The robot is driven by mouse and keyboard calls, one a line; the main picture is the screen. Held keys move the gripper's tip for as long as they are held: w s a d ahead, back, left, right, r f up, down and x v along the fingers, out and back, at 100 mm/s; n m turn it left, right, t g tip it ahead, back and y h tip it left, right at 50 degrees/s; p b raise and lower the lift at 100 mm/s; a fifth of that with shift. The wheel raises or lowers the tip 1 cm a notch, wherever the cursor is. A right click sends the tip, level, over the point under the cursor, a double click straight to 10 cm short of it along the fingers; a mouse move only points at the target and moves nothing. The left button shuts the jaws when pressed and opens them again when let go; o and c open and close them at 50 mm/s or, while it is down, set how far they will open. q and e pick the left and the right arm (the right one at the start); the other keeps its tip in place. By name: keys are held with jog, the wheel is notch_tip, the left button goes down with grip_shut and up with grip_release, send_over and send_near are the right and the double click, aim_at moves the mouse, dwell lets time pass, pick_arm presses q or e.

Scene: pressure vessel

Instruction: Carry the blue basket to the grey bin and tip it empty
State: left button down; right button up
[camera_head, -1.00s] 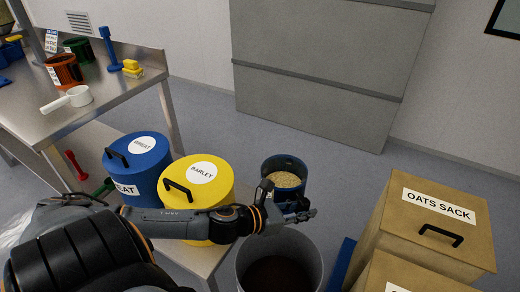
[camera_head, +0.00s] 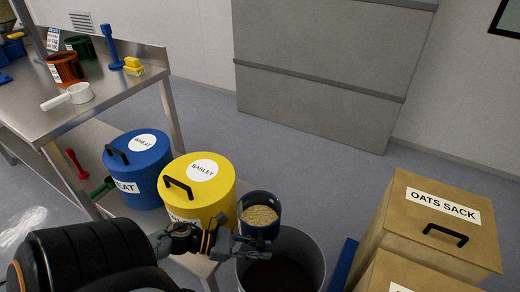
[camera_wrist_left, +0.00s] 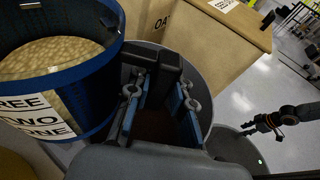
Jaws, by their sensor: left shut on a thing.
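The blue basket (camera_head: 273,229) holds pale grain (camera_head: 259,215) and looks about upright, above the back left rim of the grey bin. It also shows in the left wrist view (camera_wrist_left: 97,107), with a white label reading "TWO" and "ONE". My left gripper (camera_head: 240,243) is shut on the basket at its near side; the grip point is partly hidden. The left wrist view shows its fingers (camera_wrist_left: 160,100) beside the basket. The grey bin (camera_head: 314,252) stands on the floor, dark inside. A dark arm end, apparently my right gripper (camera_wrist_left: 248,129), is small at the right of the wrist view.
A yellow barley drum (camera_head: 205,208) and a blue wheat drum (camera_head: 148,187) stand left of the bin. Oats sack boxes (camera_head: 400,215) stand to the right. A steel table (camera_head: 110,92) with a white scoop (camera_head: 72,96) is at left. Floor behind the bin is clear.

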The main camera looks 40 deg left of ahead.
dwell(0.3)
pick_arm(q)
jog(key=shift+s+d+f+m+y, duration=0.1)
jog(key=shift+d+f+m+y, duration=0.25)
jog(key=shift+f+m+y, duration=0.25)
jog(key=shift+d+f+p, duration=0.15)
jog(key=shift+f+p, duration=0.1)
jog(key=shift+p, duration=0.1)
jog(key=shift+s+d+f+m+y+p, duration=0.1)
jog(key=shift+d+f+m+y+p, duration=0.25)
jog(key=shift+f+m+y+p, duration=0.25)
jog(key=shift+s+d+f+m+y+p, duration=0.1)
jog(key=shift+d+f+m+y+p, duration=0.3)
jog(key=shift+y, duration=0.3)
jog(key=shift+a, duration=0.1)
